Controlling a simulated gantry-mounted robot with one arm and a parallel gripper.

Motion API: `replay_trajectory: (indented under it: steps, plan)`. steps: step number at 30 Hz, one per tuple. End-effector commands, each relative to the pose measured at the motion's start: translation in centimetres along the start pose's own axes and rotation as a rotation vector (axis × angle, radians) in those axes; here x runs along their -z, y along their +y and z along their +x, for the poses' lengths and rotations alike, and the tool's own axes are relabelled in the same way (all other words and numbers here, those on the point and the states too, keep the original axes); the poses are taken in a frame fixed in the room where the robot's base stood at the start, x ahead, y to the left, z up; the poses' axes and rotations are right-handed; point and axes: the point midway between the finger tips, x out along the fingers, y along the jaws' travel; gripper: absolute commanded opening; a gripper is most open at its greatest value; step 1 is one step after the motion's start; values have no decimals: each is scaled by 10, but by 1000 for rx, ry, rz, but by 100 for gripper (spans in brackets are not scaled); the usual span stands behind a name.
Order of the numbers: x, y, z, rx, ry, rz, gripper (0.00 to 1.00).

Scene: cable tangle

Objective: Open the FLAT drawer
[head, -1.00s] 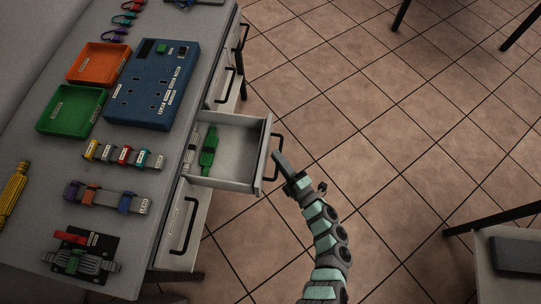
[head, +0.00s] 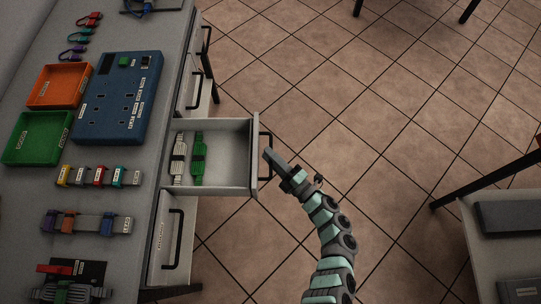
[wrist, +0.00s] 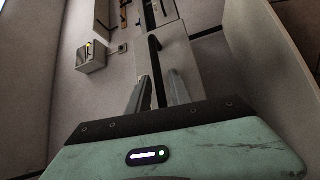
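One drawer (head: 226,174) stands pulled out from the bench's right side, with a grey and a green strap-like piece (head: 198,158) inside. No label on it is readable, so I cannot tell whether it is the FLAT one. Its dark bar handle (head: 267,143) faces right. My gripper (head: 268,156) is at this handle in the head view. In the wrist view my two fingers (wrist: 157,94) are apart, and the dark handle (wrist: 154,60) runs up between them. I cannot tell whether they touch it.
A closed drawer with a handle (head: 179,238) is nearer, and others lie farther along. The bench top holds a blue panel (head: 118,97), an orange tray (head: 42,101) and a green tray (head: 16,148).

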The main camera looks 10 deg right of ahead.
Motion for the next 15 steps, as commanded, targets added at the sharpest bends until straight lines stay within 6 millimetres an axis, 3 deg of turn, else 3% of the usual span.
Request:
replay_trajectory:
  steps: [10, 15]
  plan:
    - [0, 0, -2, 0, -1, 0, 32]
    - [-1, 0, -20, 2, -5, 1, 32]
